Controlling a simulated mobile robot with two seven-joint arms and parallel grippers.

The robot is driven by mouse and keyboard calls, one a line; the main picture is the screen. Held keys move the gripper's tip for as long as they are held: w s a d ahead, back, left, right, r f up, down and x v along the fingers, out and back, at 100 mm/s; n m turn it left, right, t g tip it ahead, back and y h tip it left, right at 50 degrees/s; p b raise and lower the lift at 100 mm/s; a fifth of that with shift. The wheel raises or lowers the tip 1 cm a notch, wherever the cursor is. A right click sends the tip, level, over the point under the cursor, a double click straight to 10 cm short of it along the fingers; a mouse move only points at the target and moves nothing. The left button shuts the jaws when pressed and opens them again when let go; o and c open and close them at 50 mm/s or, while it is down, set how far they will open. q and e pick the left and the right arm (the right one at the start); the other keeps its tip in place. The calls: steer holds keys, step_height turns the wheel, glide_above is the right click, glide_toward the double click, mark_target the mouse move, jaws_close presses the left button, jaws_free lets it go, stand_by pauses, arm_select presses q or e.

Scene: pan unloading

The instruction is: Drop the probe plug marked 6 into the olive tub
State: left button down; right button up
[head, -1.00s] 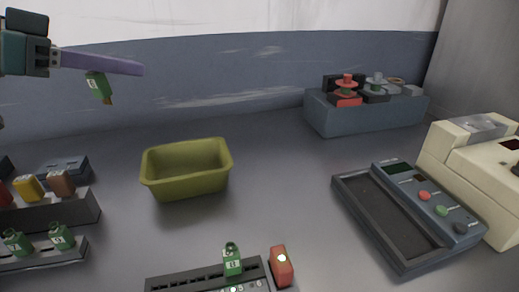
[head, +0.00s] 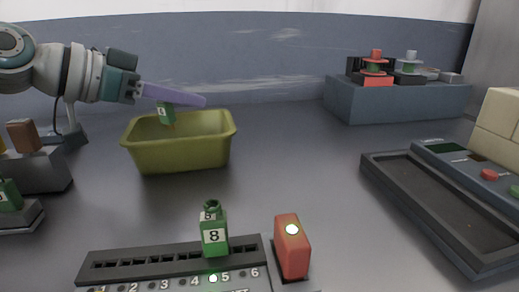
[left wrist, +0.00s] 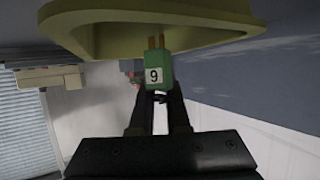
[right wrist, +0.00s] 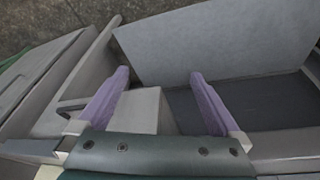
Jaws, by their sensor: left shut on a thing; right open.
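My left gripper (head: 188,98) is shut on a small green plug (head: 166,113) with brass prongs pointing down. In the left wrist view the label on this plug (left wrist: 155,76) reads as 9, but the prongs point up in that picture, so upright it reads 6. The olive tub (head: 178,157) stands on the bench below the plug. The prongs overlap the tub's opening in the head view; their exact height against the rim is unclear. My right gripper (right wrist: 160,74) is open and empty, seen only in the right wrist view.
A green plug marked 8 (head: 214,235) stands in a numbered slotted strip (head: 100,262), beside a red-orange block (head: 291,248). Plug racks (head: 40,172) are at left, a dark tray (head: 437,205) at right, and a blue-grey box (head: 400,103) behind. Bench between tub and tray is clear.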

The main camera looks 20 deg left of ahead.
arm_select(q)
steer(key=shift+f, duration=0.65)
arm_select(e)
steer(key=shift+f, duration=0.45)
arm_select(q)
steer(key=c, duration=0.8)
jaws_free()
step_height(320, 180, up, 20)
steer(key=p, duration=0.3)
steer(key=shift+p, duration=0.3)
arm_select(e)
step_height(320, 180, up, 4)
steer(key=shift+f, duration=0.1)
